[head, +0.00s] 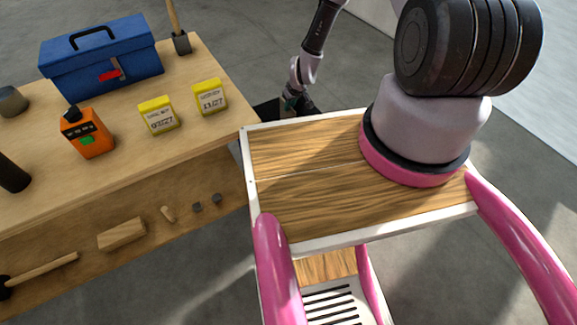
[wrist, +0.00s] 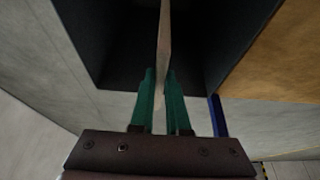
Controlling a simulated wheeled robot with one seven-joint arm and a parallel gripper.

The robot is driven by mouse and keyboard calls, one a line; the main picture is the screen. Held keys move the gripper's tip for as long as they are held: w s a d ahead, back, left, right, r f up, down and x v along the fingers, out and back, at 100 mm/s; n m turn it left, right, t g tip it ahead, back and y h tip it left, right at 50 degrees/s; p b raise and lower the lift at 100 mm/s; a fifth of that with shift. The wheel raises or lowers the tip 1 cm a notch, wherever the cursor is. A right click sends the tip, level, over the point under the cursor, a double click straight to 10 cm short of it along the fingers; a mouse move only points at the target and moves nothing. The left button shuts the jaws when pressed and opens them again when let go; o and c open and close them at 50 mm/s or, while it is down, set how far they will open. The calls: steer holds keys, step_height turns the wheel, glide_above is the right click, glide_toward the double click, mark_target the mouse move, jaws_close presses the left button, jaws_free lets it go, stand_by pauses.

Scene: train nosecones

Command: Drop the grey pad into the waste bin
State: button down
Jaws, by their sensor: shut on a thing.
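My gripper (wrist: 161,82) has green fingers shut on the grey pad (wrist: 164,40), which shows as a thin strip seen edge-on in the wrist view. The pad points away from the fingers over the dark inside of the waste bin (wrist: 105,45). In the head view my gripper (head: 289,103) is low beyond the workbench's right end, by the bin (head: 266,110), a dark shape on the floor partly hidden by the bench and my arm. The pad cannot be made out in the head view.
The wooden workbench (head: 195,130) stands left of the bin. It holds a blue toolbox (head: 103,60), an orange device (head: 87,132), yellow boxes (head: 158,115) and a mallet (head: 181,42). A shelf below carries a wooden block (head: 121,233) and small items. Grey floor (head: 240,40) lies behind.

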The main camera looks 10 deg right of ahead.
steer(key=shift+f, duration=0.8)
